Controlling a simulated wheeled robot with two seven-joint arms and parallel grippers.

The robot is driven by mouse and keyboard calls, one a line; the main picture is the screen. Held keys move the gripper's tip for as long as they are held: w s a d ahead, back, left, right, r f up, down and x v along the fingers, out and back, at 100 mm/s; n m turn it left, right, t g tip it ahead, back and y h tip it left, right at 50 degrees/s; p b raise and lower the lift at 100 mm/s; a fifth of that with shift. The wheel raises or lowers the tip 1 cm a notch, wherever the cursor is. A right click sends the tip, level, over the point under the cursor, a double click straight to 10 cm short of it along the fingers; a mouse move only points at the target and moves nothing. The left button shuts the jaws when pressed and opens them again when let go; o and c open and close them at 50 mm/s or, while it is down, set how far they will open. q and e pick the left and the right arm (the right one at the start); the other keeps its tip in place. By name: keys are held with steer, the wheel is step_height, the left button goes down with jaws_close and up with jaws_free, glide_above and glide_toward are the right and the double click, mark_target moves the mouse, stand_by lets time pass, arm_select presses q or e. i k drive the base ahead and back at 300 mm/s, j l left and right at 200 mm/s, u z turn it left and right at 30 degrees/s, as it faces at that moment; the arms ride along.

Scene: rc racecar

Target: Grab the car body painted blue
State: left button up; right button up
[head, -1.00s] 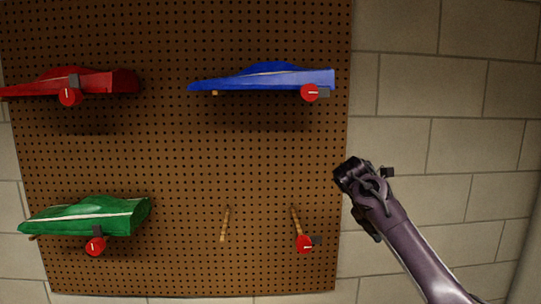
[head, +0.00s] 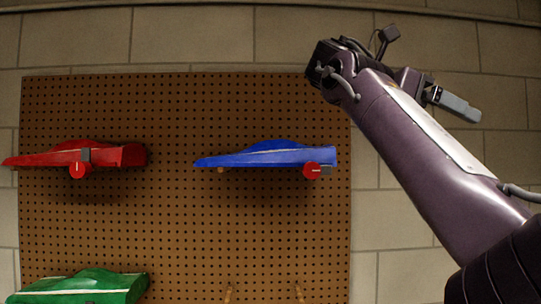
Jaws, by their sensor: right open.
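The blue car body (head: 270,155) rests on pegs on the upper right of the brown pegboard, its nose toward the left, with a thin pale stripe along its side. My right gripper (head: 457,104) is up and to the right of the blue body, in front of the block wall, partly hidden behind my right arm. A pale grey finger points right, away from the body. It is open, with nothing seen in it. My left gripper is out of view.
Wooden pegs (head: 229,294) show at the bottom.

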mark_target(282, 153)
steer(key=i+j, duration=0.2)
steer(key=j, duration=0.15)
steer(key=i+j, duration=0.15)
steer(key=j, duration=0.25)
steer(key=i+j, duration=0.2)
steer(key=j, duration=0.15)
steer(key=i+j, duration=0.15)
steer(key=j, duration=0.2)
steer(key=i+j, duration=0.2)
steer(key=j, duration=0.15)
